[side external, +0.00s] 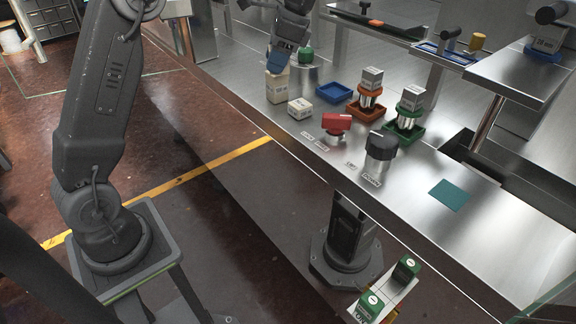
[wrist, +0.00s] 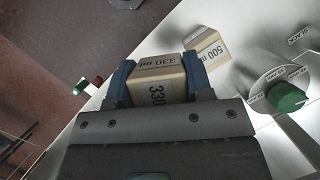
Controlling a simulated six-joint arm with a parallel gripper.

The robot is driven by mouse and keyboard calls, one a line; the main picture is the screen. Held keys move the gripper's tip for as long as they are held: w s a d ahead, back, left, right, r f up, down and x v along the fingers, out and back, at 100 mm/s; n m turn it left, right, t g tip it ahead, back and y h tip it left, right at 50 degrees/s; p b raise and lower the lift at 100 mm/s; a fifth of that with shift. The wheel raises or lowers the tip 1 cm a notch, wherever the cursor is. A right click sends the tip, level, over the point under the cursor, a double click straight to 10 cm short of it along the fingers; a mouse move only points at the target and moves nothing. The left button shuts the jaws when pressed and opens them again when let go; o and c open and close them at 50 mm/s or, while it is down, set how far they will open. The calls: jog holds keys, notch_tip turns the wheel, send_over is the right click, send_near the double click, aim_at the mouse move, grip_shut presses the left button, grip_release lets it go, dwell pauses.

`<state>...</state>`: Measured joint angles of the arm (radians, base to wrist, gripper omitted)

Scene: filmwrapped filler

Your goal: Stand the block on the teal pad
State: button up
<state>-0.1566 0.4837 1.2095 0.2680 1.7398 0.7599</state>
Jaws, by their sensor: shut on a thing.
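A beige block (side external: 277,87) with printed sides is upright between the blue fingers of my gripper (side external: 279,64), at the back left of the steel bench. In the wrist view the block (wrist: 157,82) reads "330 ml", and a finger of my gripper (wrist: 159,75) presses on each side of it. I cannot tell whether its base touches the bench. The flat teal pad (side external: 449,194) lies bare on the bench at the right, well away from my gripper. The pad does not show in the wrist view.
A second beige block (side external: 300,108), marked "500" in the wrist view (wrist: 207,48), lies close by. A green knob (side external: 306,54), blue tray (side external: 334,92), orange stand (side external: 368,104), green stand (side external: 406,121), red knob (side external: 336,122) and black knob (side external: 382,142) stand along the bench.

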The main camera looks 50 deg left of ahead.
jog(key=s+d+r+n+h, duration=0.1)
jog(key=s+d+n+h, duration=0.15)
jog(key=d+n, duration=0.8)
jog(key=s+a+m+t+y, duration=0.2)
jog(key=a+m+t+y, duration=0.2)
jog(key=a+m, duration=1.8)
jog(key=a, duration=1)
jog(key=shift+s+f, duration=0.3)
jog(key=shift+s, duration=0.1)
send_over(255, 82)
jog(key=d, duration=0.2)
notch_tip(255, 82, down, 7)
jog(key=shift+f, duration=0.1)
jog(key=shift+d+x, duration=0.25)
jog(key=shift+x, duration=0.95)
jog(key=shift+f+y, duration=0.25)
jog(key=shift+f, duration=0.35)
